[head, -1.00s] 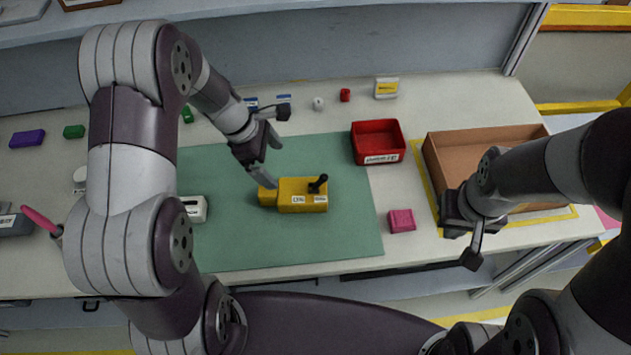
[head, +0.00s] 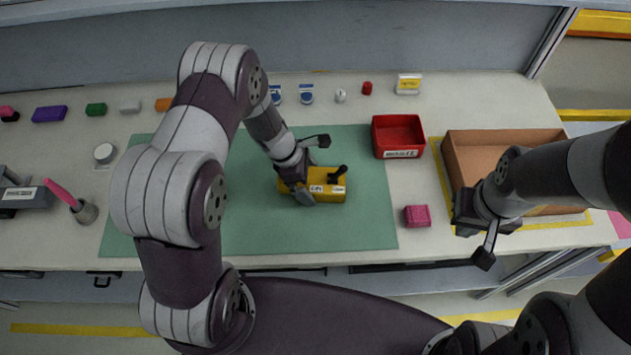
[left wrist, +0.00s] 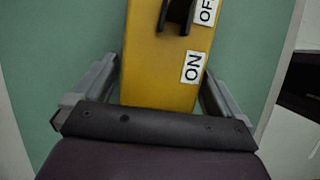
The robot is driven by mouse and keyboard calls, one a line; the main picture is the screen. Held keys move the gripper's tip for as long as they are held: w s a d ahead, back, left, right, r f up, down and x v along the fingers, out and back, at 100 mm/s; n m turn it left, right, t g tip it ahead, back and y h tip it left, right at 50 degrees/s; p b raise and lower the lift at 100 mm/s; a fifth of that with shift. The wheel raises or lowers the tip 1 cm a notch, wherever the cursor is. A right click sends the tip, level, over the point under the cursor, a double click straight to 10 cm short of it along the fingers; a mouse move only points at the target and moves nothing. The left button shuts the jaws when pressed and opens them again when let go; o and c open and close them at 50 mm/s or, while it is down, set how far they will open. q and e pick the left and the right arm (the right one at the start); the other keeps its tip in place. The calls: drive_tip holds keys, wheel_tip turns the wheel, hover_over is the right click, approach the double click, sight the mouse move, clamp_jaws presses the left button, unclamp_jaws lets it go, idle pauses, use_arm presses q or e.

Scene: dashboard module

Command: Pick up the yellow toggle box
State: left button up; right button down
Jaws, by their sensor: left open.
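The yellow toggle box (head: 328,193) lies on the green mat (head: 250,225), with a black toggle lever on top and white labels. My left gripper (head: 302,188) is over the left end of the box in the head view. In the left wrist view the box (left wrist: 160,70) shows ON and OFF labels, and the open fingers of my left gripper (left wrist: 158,95) stand on either side of it. Whether the fingers touch its sides I cannot tell. My right gripper (head: 482,235) hangs near the cardboard box at the right, and its jaw state is unclear.
A red bin (head: 398,136) stands at the mat's back right corner. A pink block (head: 417,216) lies right of the mat. The open cardboard box (head: 455,160) is at the right. Several small items line the table's back. A grey device (head: 28,197) stands at the left.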

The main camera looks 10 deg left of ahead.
use_arm(q)
drive_tip(key=c, duration=0.9)
drive_tip(key=shift+r, duration=0.1)
